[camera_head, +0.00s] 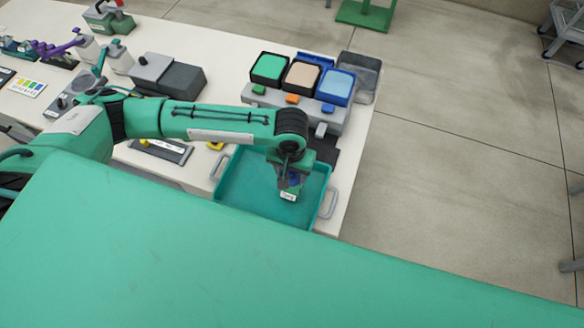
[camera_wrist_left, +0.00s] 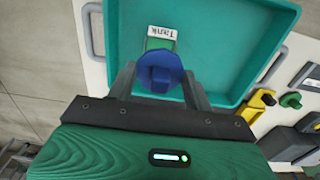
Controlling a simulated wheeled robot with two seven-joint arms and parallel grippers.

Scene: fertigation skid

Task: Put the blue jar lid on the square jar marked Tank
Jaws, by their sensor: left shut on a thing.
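The blue jar lid (camera_wrist_left: 160,72) is between the fingers of my left gripper (camera_wrist_left: 160,86), which is shut on it. The square jar marked Tank (camera_wrist_left: 161,34) shows just beyond the lid in the left wrist view, with its white label and a green part visible. The lid hides much of the jar; I cannot tell whether the two touch. In the head view my left gripper (camera_head: 291,178) points down over the teal tray (camera_head: 240,178), and the jar's label (camera_head: 288,196) shows just below the fingers. My right gripper is not in view.
The tray has grey handles and stands at the table's near right end. Behind it a grey stand (camera_head: 290,112) holds green, beige and blue square containers, with a clear box (camera_head: 363,75) beside it. A grey block (camera_head: 168,75) and other fittings stand left.

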